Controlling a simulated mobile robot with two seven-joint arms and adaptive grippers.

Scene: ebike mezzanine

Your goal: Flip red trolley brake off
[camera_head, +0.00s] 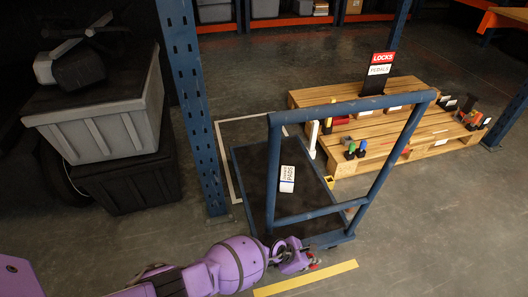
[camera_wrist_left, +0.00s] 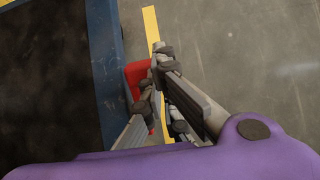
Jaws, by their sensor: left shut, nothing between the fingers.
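The trolley is a blue-framed cart with a dark deck (camera_head: 255,180) and a tall blue push handle (camera_head: 350,107). Its blue edge and dark deck also show at the left of the left wrist view (camera_wrist_left: 107,70). The red brake (camera_wrist_left: 136,76) sticks out beside the blue edge in the left wrist view, partly hidden behind my fingers. Small red bits show by the gripper in the head view. My left gripper (camera_head: 303,262) is low at the trolley's near end. It is shut and empty, with its fingertips (camera_wrist_left: 158,72) beside the brake; I cannot tell whether they touch it. My right gripper is out of view.
A card (camera_head: 287,179) lies on the deck. A wooden pallet (camera_head: 440,145) with small parts and a "LOCKS" sign stands behind, right. A blue post (camera_head: 187,110) and stacked crates (camera_head: 105,125) stand left. Yellow tape (camera_head: 305,279) marks the floor; the right foreground is clear.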

